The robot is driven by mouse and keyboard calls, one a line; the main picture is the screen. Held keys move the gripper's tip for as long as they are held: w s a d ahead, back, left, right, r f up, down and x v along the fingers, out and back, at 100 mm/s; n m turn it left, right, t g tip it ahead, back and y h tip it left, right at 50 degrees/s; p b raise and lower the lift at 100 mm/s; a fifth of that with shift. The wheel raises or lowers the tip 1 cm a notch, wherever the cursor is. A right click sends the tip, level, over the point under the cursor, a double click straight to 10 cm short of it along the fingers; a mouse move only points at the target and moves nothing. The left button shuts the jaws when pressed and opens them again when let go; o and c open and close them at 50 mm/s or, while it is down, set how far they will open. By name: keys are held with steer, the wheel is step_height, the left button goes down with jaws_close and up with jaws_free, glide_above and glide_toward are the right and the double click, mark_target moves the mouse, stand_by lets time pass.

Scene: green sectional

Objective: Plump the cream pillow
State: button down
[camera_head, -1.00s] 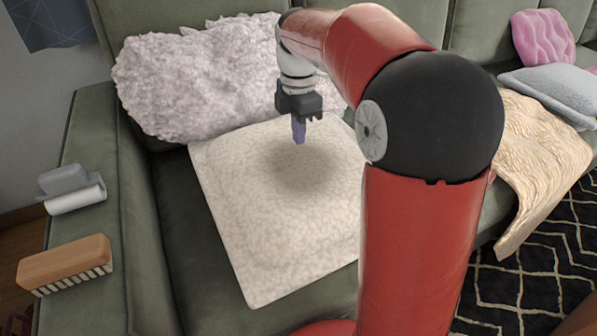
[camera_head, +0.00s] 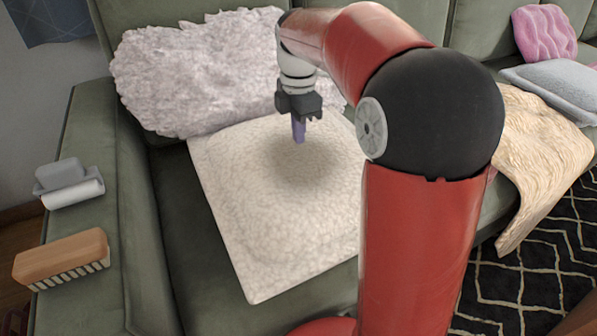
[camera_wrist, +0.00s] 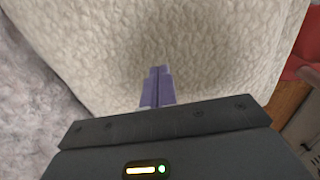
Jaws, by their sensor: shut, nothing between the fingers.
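The cream pillow (camera_head: 270,235) lies flat on the green sofa seat, square and lightly textured, with a raised middle. It fills most of the wrist view (camera_wrist: 210,60). My gripper (camera_head: 299,140) points down over the far part of the pillow, and its purple fingers are together and empty. In the wrist view the fingertips (camera_wrist: 159,70) show against the cream cloth. A dark shadow lies on the pillow below the gripper. Whether the fingertips touch the cloth is hard to tell. My arm hides the pillow's right side in the head view.
A fluffy pale lilac-grey pillow (camera_head: 190,80) leans behind the cream one. A brush (camera_head: 62,258) and a grey-white object (camera_head: 68,184) lie on the left armrest. At right are a cream throw (camera_head: 540,150), a light blue pillow (camera_head: 560,88) and a pink pillow (camera_head: 543,35).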

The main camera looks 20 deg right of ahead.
steer(key=shift+s+f, duration=0.1)
steer(key=shift+f, duration=0.25)
stand_by(0.7)
steer(key=shift+r+p, duration=0.8)
steer(key=shift+p, duration=0.1)
step_height(320, 180, up, 5)
steer(key=p, duration=0.4)
steer(key=shift+f, duration=0.2)
steer(key=shift+r+p, duration=0.35)
steer(key=shift+r, duration=0.45)
